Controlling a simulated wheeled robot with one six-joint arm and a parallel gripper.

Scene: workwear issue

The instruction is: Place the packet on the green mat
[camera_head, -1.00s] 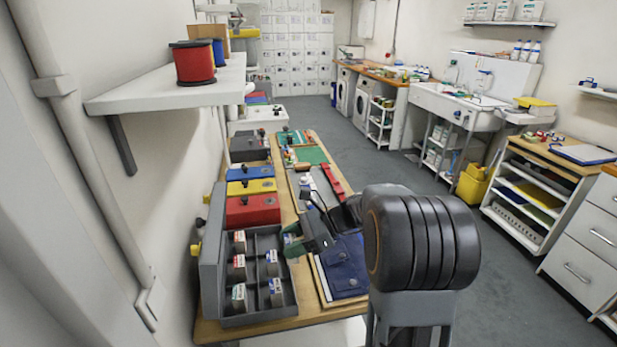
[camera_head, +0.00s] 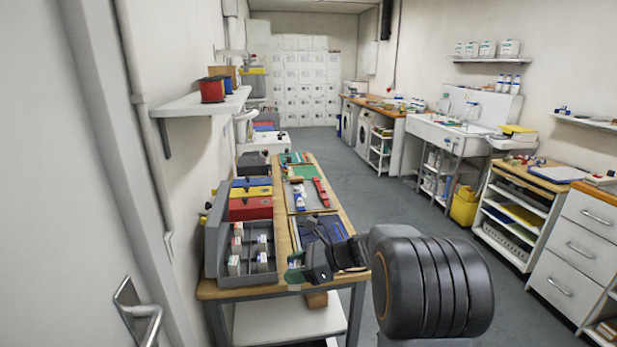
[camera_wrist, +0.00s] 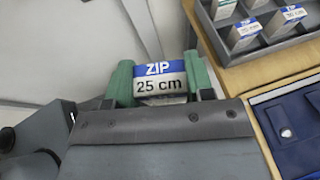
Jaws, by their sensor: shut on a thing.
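The packet (camera_wrist: 161,84), white with a blue band reading "ZIP 25 cm", is between the green fingertips of my gripper (camera_wrist: 160,82) in the wrist view. My gripper is shut on it. In the head view my gripper (camera_head: 294,272) is at the front edge of the table, near the grey compartment tray; the packet is hard to make out there. The green mat (camera_head: 304,173) lies flat at the far part of the wooden table, well beyond my gripper. A second green surface (camera_head: 290,158) shows farther back.
The grey tray (camera_wrist: 283,46) holds several similar packets. Red, yellow and blue boxes stand behind it along the wall. A blue garment (camera_head: 318,230) lies on the table's right, with a red tool (camera_head: 321,191) beyond. A shelf (camera_head: 203,103) juts out above left.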

